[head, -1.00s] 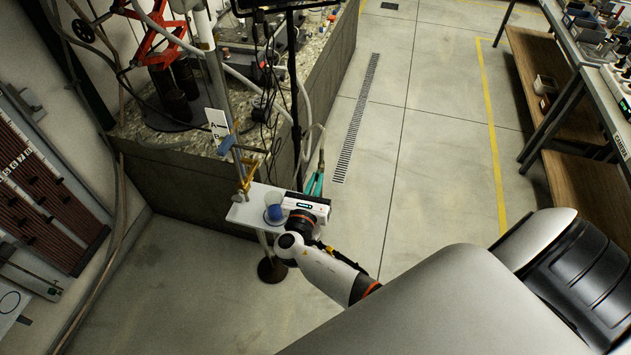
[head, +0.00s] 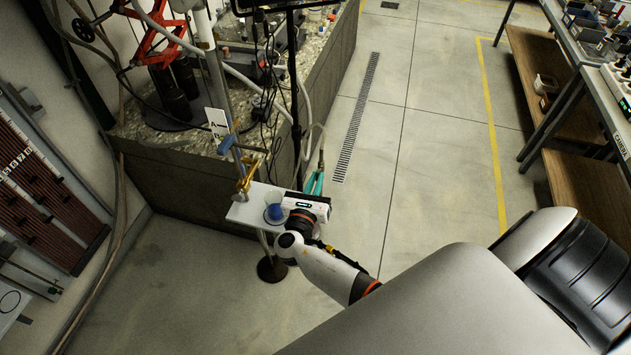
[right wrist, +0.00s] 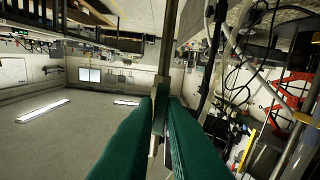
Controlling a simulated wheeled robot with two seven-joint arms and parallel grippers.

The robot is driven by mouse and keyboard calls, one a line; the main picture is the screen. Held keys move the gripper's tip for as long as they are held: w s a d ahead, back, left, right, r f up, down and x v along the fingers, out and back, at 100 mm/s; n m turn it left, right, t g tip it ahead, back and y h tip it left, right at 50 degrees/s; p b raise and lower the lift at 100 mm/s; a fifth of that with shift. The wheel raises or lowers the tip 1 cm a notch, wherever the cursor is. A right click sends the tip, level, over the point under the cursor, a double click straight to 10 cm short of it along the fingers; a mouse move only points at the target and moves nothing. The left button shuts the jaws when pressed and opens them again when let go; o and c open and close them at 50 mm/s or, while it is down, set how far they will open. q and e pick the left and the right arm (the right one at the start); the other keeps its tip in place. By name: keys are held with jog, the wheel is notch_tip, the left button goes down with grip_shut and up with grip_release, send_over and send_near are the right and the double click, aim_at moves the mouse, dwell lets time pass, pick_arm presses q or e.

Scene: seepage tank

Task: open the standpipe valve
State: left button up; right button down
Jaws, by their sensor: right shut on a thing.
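My right gripper (head: 315,183) has teal fingers and points away from me, past the right end of a small white shelf, beside the stone-topped bench. In the right wrist view my right gripper (right wrist: 161,100) is shut on a thin, pale metal part (right wrist: 157,130), seen as a narrow strip between the green fingers. It looks like the standpipe valve's handle, but most of it is hidden by the fingers. A grey post (right wrist: 168,45) rises just beyond the fingertips. The valve body cannot be made out in the head view. My left gripper is not in view.
A blue-and-white cup (head: 274,212) stands on the white shelf (head: 243,213), close to my right wrist. Hoses and cables hang by the bench (head: 180,190). A workbench (head: 560,90) stands at the right. The floor (head: 430,150) between is clear.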

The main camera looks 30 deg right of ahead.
dwell(0.8)
jog(key=c, duration=1.5)
grip_release()
jog(key=shift+c, duration=0.2)
jog(key=b+v, duration=0.3)
jog(key=v, duration=0.9)
jog(key=shift+b, duration=0.3)
jog(key=shift+f, duration=0.15)
